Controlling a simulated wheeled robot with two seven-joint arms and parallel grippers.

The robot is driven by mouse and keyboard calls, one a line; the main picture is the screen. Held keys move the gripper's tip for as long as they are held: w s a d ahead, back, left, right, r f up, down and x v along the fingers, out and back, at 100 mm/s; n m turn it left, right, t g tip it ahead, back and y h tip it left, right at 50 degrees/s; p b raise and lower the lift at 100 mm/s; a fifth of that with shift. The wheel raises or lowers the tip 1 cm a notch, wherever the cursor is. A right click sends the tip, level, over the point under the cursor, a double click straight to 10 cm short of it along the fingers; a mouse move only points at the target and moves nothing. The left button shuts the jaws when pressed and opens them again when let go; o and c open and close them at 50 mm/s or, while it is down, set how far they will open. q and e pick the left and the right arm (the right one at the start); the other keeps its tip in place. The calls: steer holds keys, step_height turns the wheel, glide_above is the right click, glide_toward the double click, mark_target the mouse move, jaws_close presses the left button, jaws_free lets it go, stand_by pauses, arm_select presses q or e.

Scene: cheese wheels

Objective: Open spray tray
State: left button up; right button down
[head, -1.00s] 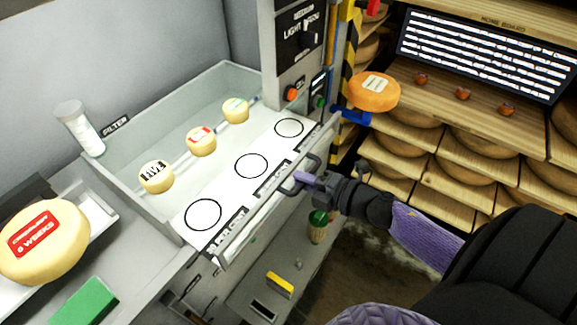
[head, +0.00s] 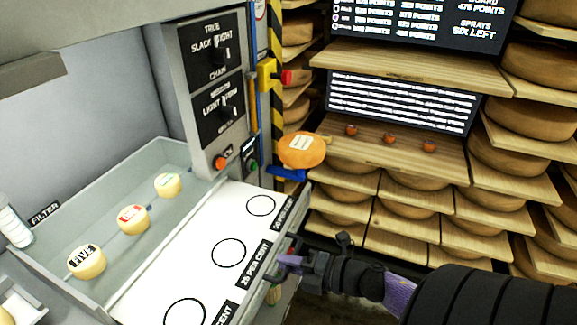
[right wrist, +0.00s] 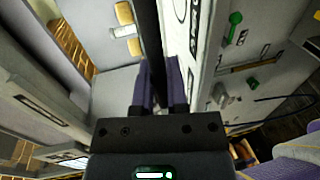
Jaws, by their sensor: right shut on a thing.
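The spray tray (head: 190,262) is a white sliding panel with black circles and percent labels on its front edge. It stands partly pulled out from the grey bin at the left of the head view. My right gripper (head: 284,264) is at its front edge, shut on the tray's handle; the arm and fingers hide most of the handle. In the right wrist view the purple fingers (right wrist: 160,82) are close together beside the tray's pale front (right wrist: 182,42). My left gripper is not in view.
An orange cheese (head: 302,150) rests on a blue holder beside the control panel (head: 216,105). Shelves of cheese wheels (head: 440,210) stand behind right.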

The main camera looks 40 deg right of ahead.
steer(key=c, duration=0.7)
jaws_free()
steer(key=shift+o, duration=0.2)
steer(key=shift+s, duration=0.1)
steer(key=v, duration=0.9)
steer(key=shift+s+d, duration=0.25)
steer(key=shift+s, duration=0.05)
